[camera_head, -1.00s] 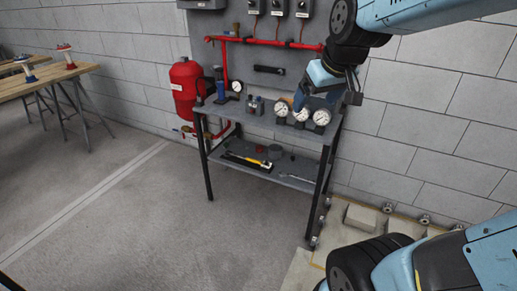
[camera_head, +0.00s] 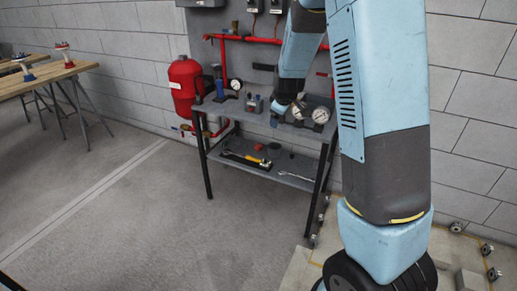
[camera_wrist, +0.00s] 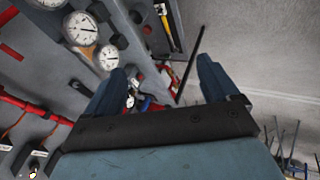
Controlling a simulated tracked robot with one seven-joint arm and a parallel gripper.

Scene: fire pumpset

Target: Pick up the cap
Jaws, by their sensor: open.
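I cannot tell for sure which thing is the cap. A small red round piece (camera_head: 259,147) and a grey cup-like piece (camera_head: 274,146) lie on the bench's lower shelf in the head view; either might be it. My gripper (camera_wrist: 165,72) is open and empty in the wrist view, its two blue fingers well apart. In the head view my arm reaches down to the upper shelf, left of the white gauges (camera_head: 321,115), and its fingers are hard to make out there. The gauges also show at the upper left of the wrist view (camera_wrist: 80,28).
The bench (camera_head: 208,181) stands against a block wall, with a hammer (camera_head: 249,159) and a wrench (camera_head: 295,176) on its lower shelf. Red pipe (camera_head: 267,40) runs above it. A red tank (camera_head: 186,88) stands left. The floor in front is clear.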

